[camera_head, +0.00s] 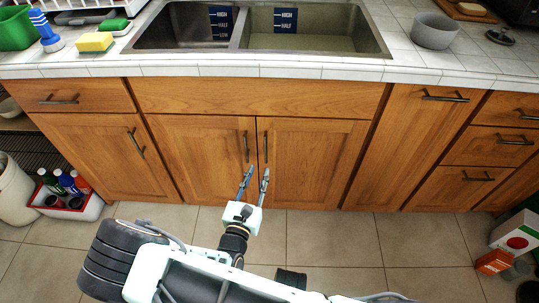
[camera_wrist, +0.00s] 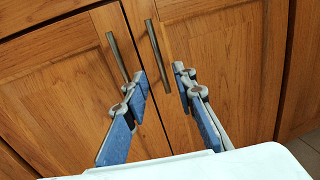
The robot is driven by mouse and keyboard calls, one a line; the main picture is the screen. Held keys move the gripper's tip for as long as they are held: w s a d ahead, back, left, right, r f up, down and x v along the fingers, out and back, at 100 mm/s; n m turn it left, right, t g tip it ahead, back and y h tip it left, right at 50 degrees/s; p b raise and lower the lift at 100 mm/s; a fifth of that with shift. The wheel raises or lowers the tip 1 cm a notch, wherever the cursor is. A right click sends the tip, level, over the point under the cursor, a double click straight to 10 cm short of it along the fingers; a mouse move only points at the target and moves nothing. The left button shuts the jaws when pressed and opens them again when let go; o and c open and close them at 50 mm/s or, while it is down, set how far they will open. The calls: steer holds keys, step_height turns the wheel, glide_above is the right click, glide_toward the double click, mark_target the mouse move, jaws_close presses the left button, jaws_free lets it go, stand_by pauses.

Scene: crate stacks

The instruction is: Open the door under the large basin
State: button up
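The double sink has a small left basin (camera_head: 187,22) and a large right basin (camera_head: 315,30). Below are two shut wooden doors, the left door (camera_head: 200,165) and the right door (camera_head: 315,165), the latter under the large basin. Each has a dark upright bar handle beside their shared seam: the left handle (camera_head: 247,147) and the right handle (camera_head: 265,147), also in the wrist view (camera_wrist: 156,48). My gripper (camera_head: 257,173) is open and empty in front of the doors, fingers pointing at the lower handle ends. In the wrist view, my fingertips (camera_wrist: 160,77) straddle the seam; contact is not clear.
A wide panel (camera_head: 260,97) without a handle lies above the doors. A red and white caddy (camera_head: 90,212) with bottles stands on the floor at left, and an orange box (camera_head: 494,262) at right. The tiled floor (camera_head: 330,240) before the doors is otherwise clear.

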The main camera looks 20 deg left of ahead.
mark_target(265, 152)
steer(key=w, duration=0.3)
steer(key=w+b, duration=0.1)
steer(key=w, duration=0.3)
steer(key=w+b, duration=0.1)
steer(key=w, duration=0.2)
steer(key=shift+w+a+f, duration=0.15)
steer(key=shift+w+a, duration=0.1)
steer(key=shift+w, duration=0.05)
jaws_close()
